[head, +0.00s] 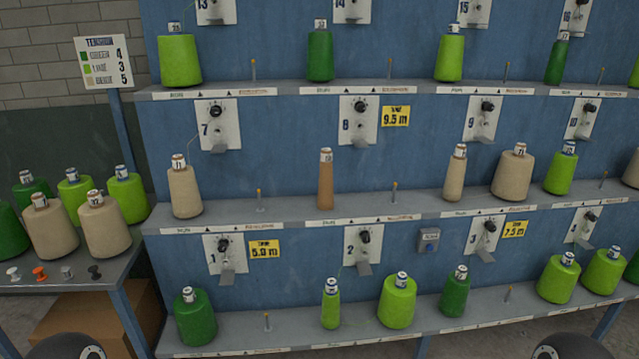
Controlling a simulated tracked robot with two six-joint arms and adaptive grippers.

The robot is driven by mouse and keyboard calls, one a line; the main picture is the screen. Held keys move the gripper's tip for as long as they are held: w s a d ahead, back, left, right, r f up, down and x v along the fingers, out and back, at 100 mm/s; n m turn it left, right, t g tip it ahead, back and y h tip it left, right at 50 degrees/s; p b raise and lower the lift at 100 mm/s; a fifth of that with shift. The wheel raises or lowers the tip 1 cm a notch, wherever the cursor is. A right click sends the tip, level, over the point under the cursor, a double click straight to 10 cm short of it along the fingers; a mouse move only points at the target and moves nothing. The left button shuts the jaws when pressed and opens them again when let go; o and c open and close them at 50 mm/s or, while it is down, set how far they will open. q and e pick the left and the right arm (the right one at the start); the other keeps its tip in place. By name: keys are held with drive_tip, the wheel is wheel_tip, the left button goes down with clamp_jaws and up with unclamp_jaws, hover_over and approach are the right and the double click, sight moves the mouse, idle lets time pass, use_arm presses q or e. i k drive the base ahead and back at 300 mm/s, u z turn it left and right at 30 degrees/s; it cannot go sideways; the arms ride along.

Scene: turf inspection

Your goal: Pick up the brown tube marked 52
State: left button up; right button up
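A bare brown tube (326,184) stands upright on the middle shelf (285,210) of the blue rack, below the dial marked 8. It has a white label on its top, whose number is too small for me to read surely. It stands apart from its neighbours, with a thin peg (394,192) to its right. No gripper touches it. Neither of my grippers shows; only rounded dark parts of my own arms are at the bottom left and bottom right edges.
Beige cones (184,190) (455,176) stand on either side along the same shelf. Green spools (397,302) fill parts of the lower and upper shelves. A side table (60,283) at left holds several spools. Dial plates (359,122) with small spouts jut from the rack.

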sight(325, 202)
drive_tip(key=i, duration=0.9)
drive_tip(key=z, duration=2.05)
drive_tip(key=i, duration=0.1)
drive_tip(key=u, duration=3.25)
drive_tip(key=i, duration=0.2)
drive_tip(key=u, duration=1.55)
drive_tip(key=k, duration=1.5)
drive_tip(key=z, duration=0.05)
